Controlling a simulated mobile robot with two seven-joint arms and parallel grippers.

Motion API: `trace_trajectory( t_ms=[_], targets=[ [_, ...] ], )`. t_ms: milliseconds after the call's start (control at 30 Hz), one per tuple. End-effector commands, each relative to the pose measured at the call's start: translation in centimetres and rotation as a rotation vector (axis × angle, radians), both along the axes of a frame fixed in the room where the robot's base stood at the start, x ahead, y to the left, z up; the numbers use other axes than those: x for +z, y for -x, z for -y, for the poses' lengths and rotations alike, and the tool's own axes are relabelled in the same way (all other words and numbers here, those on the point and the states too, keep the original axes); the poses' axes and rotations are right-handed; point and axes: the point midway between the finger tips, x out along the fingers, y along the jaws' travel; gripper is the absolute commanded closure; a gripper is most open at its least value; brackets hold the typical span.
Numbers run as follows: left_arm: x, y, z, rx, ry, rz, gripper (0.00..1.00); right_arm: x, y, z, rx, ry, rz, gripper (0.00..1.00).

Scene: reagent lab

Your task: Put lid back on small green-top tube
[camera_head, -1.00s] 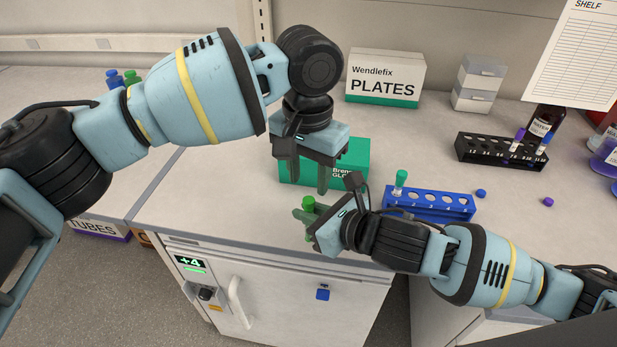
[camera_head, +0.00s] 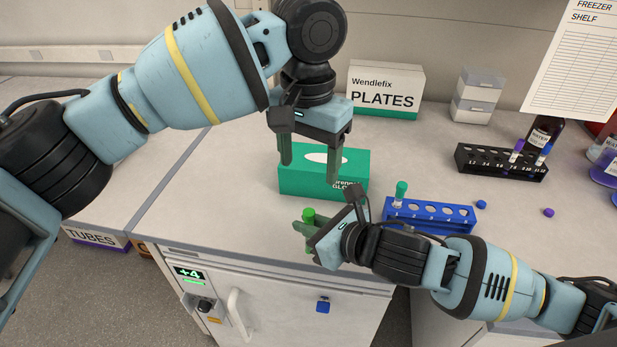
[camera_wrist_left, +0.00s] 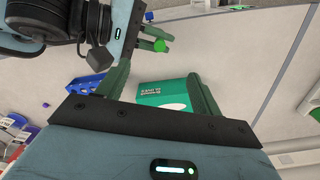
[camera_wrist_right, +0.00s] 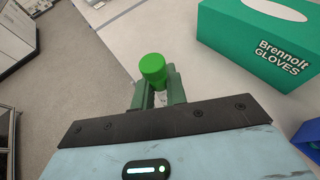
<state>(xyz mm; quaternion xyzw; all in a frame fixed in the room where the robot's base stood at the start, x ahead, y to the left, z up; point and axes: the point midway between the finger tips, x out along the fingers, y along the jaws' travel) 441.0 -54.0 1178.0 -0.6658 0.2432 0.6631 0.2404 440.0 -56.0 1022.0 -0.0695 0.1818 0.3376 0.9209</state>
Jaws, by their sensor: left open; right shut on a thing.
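The small tube (camera_wrist_right: 160,99) is upright between the fingers of my right gripper (camera_wrist_right: 157,92), with only a clear sliver of it showing in the right wrist view. Its bright green lid (camera_wrist_right: 153,68) sits above the fingertips, apparently on the tube's top; whether it is fully seated cannot be told. In the head view the lid (camera_head: 308,214) shows at my right gripper (camera_head: 303,227), in front of the glove box. My left gripper (camera_head: 309,172) is open and empty, higher up, over the glove box in that view. The lid also shows in the left wrist view (camera_wrist_left: 160,46).
The green glove box (camera_head: 315,185) stands behind my right gripper. A blue rack (camera_head: 430,216) holds a teal-capped tube (camera_head: 401,190). Loose blue (camera_head: 481,204) and purple (camera_head: 548,212) caps lie right of it. A black rack (camera_head: 500,162) stands farther back.

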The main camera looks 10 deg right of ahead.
Motion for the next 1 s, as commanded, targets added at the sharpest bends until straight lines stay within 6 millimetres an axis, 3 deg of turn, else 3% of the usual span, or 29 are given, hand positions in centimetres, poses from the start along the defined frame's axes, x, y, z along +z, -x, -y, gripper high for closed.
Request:
trace_trajectory(
  t_ms=[200,400,1000],
  targets=[
    [4.0,0.0,0.0,0.000,0.001,-0.001,0.34,0.0,0.0,0.0,0.000,0.000,0.000,1.00],
    [5.9,0.0,0.0,-0.001,0.000,-0.001,0.34,0.0,0.0,0.0,0.000,0.000,0.000,1.00],
    [6.2,0.0,0.0,-0.001,0.000,-0.001,0.34,0.0,0.0,0.0,0.000,0.000,0.000,1.00]
  ],
)
